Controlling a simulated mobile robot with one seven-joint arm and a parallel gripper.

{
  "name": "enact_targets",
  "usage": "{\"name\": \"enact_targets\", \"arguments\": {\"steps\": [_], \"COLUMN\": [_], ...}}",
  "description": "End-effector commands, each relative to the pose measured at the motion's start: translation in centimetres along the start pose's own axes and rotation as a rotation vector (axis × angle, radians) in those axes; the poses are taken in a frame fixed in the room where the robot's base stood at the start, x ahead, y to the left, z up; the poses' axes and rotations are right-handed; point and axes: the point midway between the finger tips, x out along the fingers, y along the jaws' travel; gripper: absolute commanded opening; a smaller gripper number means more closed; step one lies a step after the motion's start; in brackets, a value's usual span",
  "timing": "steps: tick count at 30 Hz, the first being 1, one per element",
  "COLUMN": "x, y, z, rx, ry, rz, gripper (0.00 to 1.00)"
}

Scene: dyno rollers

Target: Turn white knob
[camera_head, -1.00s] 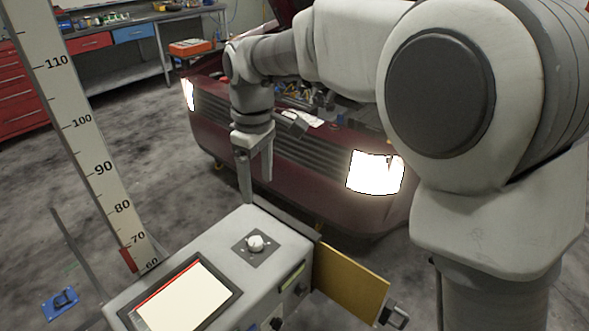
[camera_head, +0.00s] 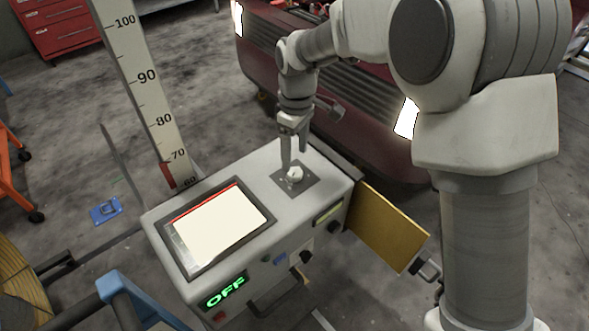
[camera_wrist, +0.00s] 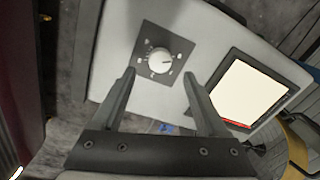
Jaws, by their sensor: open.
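The white knob (camera_head: 294,174) sits on a dark square plate (camera_head: 306,188) on top of a grey control box (camera_head: 262,172). In the wrist view the knob (camera_wrist: 159,61) is round with a dark pointer line and small marks around it. My gripper (camera_head: 295,160) points down just above the knob. In the wrist view my gripper (camera_wrist: 160,74) is open, with one finger on each side of the knob. The fingers look apart from the knob. In the head view one finger partly overlaps the plate.
A screen (camera_head: 222,226) lies beside the plate on the box. A green OFF display (camera_head: 224,292) and a handle (camera_head: 283,298) are on its front. A yellow panel (camera_head: 388,226) juts out at right. A tall ruler (camera_head: 142,75) stands behind left. A dark red car (camera_head: 350,120) is behind.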

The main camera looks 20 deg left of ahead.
Motion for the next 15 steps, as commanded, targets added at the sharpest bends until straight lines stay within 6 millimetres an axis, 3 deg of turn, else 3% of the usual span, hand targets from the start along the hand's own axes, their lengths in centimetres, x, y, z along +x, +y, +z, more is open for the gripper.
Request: {"name": "enact_targets", "arguments": {"steps": [1, 6, 15], "x": [1.3, 3.9, 5.3], "y": [0.0, 0.0, 0.0], "z": [0.0, 0.0, 0.0], "rx": [0.0, 0.0, 0.0], "ry": [-0.002, -0.001, 0.001], "rz": [-0.002, -0.001, 0.001], "gripper": [0.76, 0.76, 0.76]}}
